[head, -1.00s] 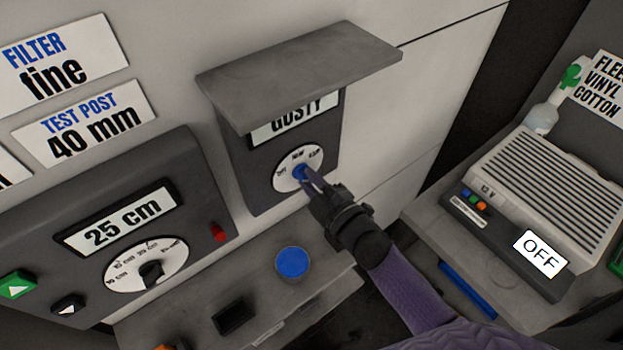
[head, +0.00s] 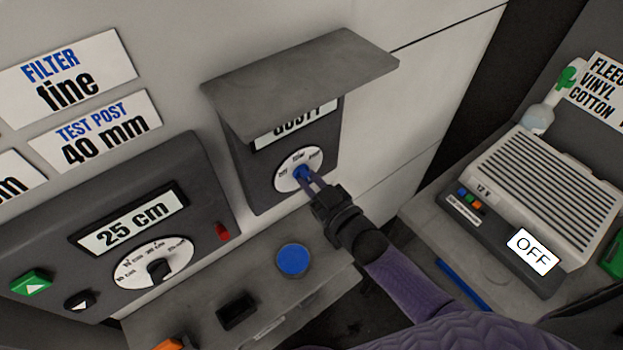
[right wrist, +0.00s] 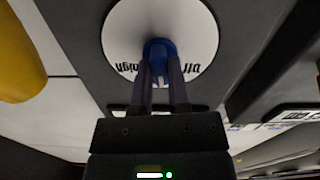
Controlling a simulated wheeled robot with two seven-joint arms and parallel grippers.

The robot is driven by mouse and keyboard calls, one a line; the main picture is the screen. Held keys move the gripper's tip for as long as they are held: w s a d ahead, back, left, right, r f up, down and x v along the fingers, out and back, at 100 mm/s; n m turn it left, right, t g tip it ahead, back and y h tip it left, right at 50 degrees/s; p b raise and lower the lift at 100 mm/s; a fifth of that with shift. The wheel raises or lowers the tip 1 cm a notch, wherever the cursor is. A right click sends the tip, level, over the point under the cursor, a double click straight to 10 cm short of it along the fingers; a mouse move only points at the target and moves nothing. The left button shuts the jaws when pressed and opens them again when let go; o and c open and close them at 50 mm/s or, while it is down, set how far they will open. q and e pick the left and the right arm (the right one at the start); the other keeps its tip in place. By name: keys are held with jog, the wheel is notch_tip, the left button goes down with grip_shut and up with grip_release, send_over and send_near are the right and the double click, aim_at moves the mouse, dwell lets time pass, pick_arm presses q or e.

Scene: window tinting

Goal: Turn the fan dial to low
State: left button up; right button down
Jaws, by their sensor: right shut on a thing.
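The fan dial is a blue knob (head: 301,172) on a round white plate (head: 290,181), set in a dark grey wall box (head: 254,178) under a grey hood. The plate carries small position words, partly hidden and hard to read. A sign on the box, partly covered by the hood, seems to read GUSTY. My right gripper (head: 308,180) is shut on the blue knob. In the right wrist view its two fingers (right wrist: 160,85) sit on either side of the knob (right wrist: 160,48), in front of the white plate (right wrist: 190,18). My left gripper is not in view.
The grey hood (head: 300,80) juts out just above the dial. A control panel (head: 205,175) reading 25 cm stands to the left. Below is a shelf with a blue disc (head: 293,260) and a black block (head: 237,311). A ribbed unit (head: 540,195) reading OFF is at right.

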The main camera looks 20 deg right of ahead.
jog(key=shift+m, duration=0.7)
jog(key=c, duration=0.6)
grip_release()
jog(key=v, duration=1)
jog(key=shift+p, duration=0.4)
